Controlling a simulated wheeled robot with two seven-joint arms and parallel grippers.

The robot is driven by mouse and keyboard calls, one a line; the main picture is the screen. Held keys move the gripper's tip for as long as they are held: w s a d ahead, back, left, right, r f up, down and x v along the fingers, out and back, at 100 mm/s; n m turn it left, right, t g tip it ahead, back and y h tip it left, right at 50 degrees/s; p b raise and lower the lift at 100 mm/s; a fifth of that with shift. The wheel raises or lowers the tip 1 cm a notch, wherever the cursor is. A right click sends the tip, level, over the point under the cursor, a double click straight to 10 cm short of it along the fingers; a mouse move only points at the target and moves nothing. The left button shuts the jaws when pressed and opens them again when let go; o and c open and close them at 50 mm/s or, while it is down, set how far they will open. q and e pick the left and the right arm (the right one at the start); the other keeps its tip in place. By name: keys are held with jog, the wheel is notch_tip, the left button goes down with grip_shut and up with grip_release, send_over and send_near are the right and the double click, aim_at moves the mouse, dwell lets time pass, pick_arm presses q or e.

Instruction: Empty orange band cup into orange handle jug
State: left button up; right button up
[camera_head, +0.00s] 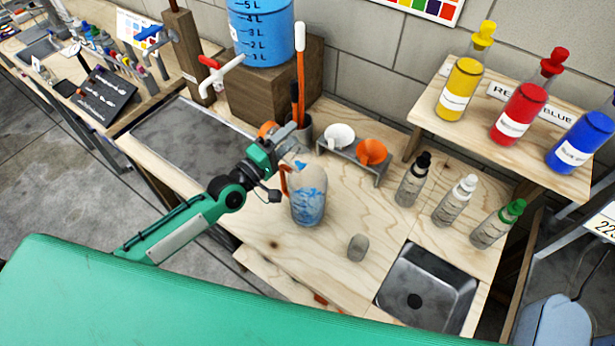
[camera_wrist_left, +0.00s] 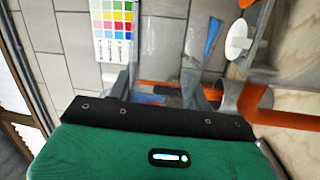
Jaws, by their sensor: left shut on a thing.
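The orange handle jug (camera_head: 308,203) stands upright on the wooden bench, clear-walled with blue patches. Its orange handle (camera_head: 284,182) faces left and also shows in the left wrist view (camera_wrist_left: 285,119). My left gripper (camera_head: 287,137) is shut just above and left of the jug's mouth. In the wrist view a clear cup with an orange band (camera_wrist_left: 160,85) is between its fingers, with some blue at it. The cup is mostly hidden by the gripper in the head view; its exact tilt is hard to tell. A small blue patch shows at the jug's mouth. My right gripper is not in view.
A rack (camera_head: 352,160) with a white and an orange funnel stands behind the jug. Several dropper bottles (camera_head: 411,181) stand right of it. A small grey object (camera_head: 358,247) and a sink (camera_head: 428,288) are in front. A blue tank (camera_head: 262,32) stands on a wooden block behind.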

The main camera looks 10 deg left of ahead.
aim_at(298, 142)
pick_arm(q)
jog(key=shift+s+d+r+m+g+h+p, duration=0.15)
jog(key=shift+d+r+m+p, duration=0.2)
jog(key=shift+m, duration=0.35)
jog(key=shift+s+d+r+m+g+h+p, duration=0.1)
jog(key=shift+r+m+h+p, duration=0.2)
jog(key=shift+m, duration=0.4)
jog(key=shift+s+d+r+m+g+h+p, duration=0.15)
jog(key=shift+d+r+m+p, duration=0.15)
jog(key=shift+m+p, duration=0.3)
dwell(0.8)
jog(key=shift+s+d+r+m+p, duration=0.35)
jog(key=shift+m+p, duration=0.25)
jog(key=shift+m, duration=0.4)
jog(key=shift+s+d+r+m+p, duration=0.2)
jog(key=shift+d+m+p, duration=0.3)
jog(key=shift+m, duration=0.5)
dwell(0.8)
jog(key=shift+a, duration=0.1)
dwell(0.7)
